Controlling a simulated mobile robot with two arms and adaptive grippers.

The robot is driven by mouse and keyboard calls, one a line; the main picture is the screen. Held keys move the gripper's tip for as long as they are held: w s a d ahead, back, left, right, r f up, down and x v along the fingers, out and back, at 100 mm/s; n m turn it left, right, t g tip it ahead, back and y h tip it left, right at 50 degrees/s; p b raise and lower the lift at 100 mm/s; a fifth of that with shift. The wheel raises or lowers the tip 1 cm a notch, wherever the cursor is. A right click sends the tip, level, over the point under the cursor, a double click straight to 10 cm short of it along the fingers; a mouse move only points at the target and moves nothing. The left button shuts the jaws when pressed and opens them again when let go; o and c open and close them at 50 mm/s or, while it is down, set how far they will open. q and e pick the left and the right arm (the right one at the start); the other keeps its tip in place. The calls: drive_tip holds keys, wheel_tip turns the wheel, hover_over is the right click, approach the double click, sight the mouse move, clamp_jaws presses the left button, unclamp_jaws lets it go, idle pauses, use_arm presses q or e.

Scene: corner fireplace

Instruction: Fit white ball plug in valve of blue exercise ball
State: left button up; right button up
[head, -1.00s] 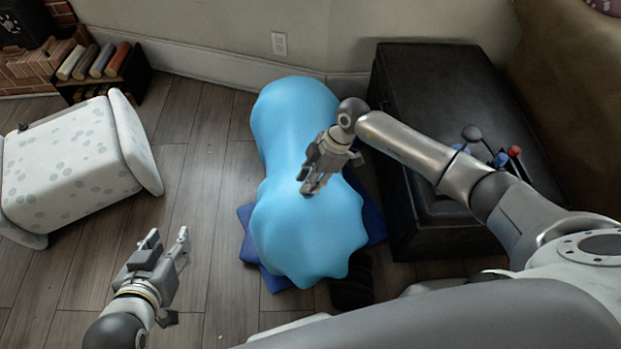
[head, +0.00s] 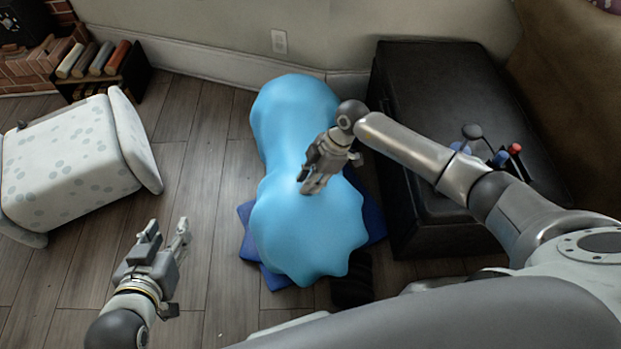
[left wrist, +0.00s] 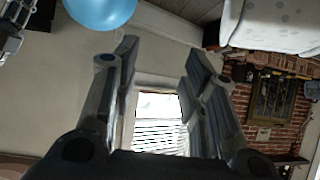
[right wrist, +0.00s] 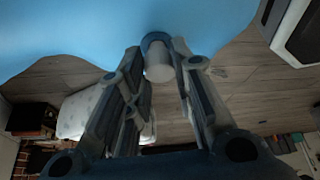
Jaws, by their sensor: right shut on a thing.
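The blue exercise ball (head: 300,225) looks slack and dented, a long lumpy shape on the floor. My right gripper (head: 308,188) is at its upper surface, by the dip in its middle. In the right wrist view my right gripper (right wrist: 157,54) is shut on the white plug (right wrist: 159,72). A dark blue ring (right wrist: 153,39), seemingly the valve, shows at the plug's far end, against the ball. I cannot tell whether the plug sits inside it. My left gripper (head: 165,236) is open and empty over the floor, left of the ball.
Dark blue fabric (head: 375,215) lies under the ball. A black chest (head: 430,90) stands close on the right, with small items on top. A spotted white ottoman (head: 70,165) and a small book rack (head: 105,70) are on the left. Floor between ottoman and ball is clear.

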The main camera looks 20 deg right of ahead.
use_arm(q)
drive_tip(key=shift+w+d+r+t, duration=0.2)
drive_tip(key=shift+w+r+t, duration=0.35)
drive_tip(key=shift+r, duration=0.15)
use_arm(e)
drive_tip(key=shift+f, duration=0.75)
drive_tip(key=o, duration=0.9)
use_arm(q)
drive_tip(key=shift+r, duration=0.1)
use_arm(e)
drive_tip(key=shift+o, duration=0.2)
